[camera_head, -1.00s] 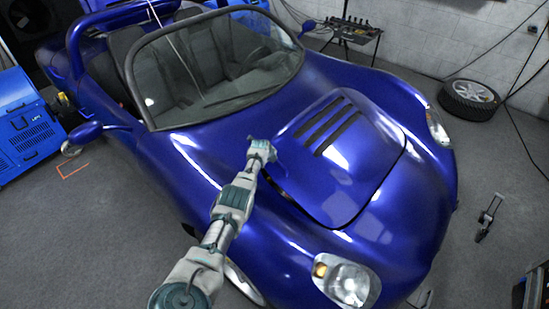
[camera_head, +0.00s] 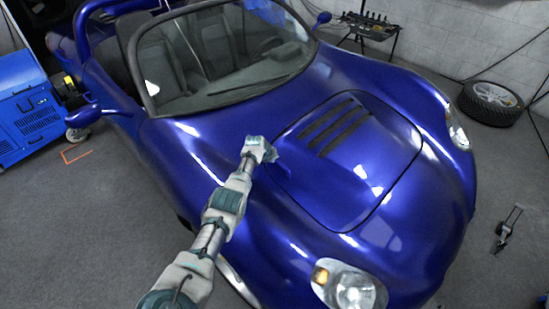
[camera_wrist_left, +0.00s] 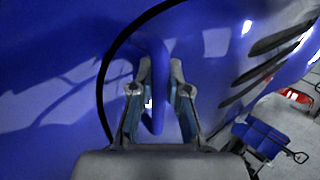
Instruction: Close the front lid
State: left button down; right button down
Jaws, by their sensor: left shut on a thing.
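The front lid (camera_head: 352,180) is a blue panel with dark vent slots on the nose of the blue sports car (camera_head: 205,160). It lies flush or nearly flush with the body, with only a thin dark seam around it. My left gripper (camera_head: 270,152) is at the lid's left edge. In the left wrist view, the gripper (camera_wrist_left: 160,78) is shut on a blue handle (camera_wrist_left: 158,100) that stands up between its fingers. A curved black seam (camera_wrist_left: 103,85) runs beside it. My right gripper is not in view.
A headlight (camera_head: 350,288) is at the car's front. A loose wheel (camera_head: 491,103) and a small tool (camera_head: 508,230) lie on the floor to the right. A blue cabinet (camera_head: 30,115) stands at left, and a tool stand (camera_head: 367,30) is at the back.

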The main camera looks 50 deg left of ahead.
pick_arm(q)
jog(key=shift+w+d+f, duration=0.15)
jog(key=shift+d+f, duration=0.1)
jog(key=shift+d, duration=0.05)
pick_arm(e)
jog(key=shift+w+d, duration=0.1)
pick_arm(q)
jog(key=shift+f, duration=0.1)
jog(key=c, duration=1.1)
grip_release()
jog(key=shift+f, duration=0.2)
jog(key=shift+c, duration=0.2)
jog(key=shift+a, duration=0.15)
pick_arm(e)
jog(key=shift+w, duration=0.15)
pick_arm(q)
jog(key=shift+a, duration=0.15)
jog(key=shift+a, duration=0.15)
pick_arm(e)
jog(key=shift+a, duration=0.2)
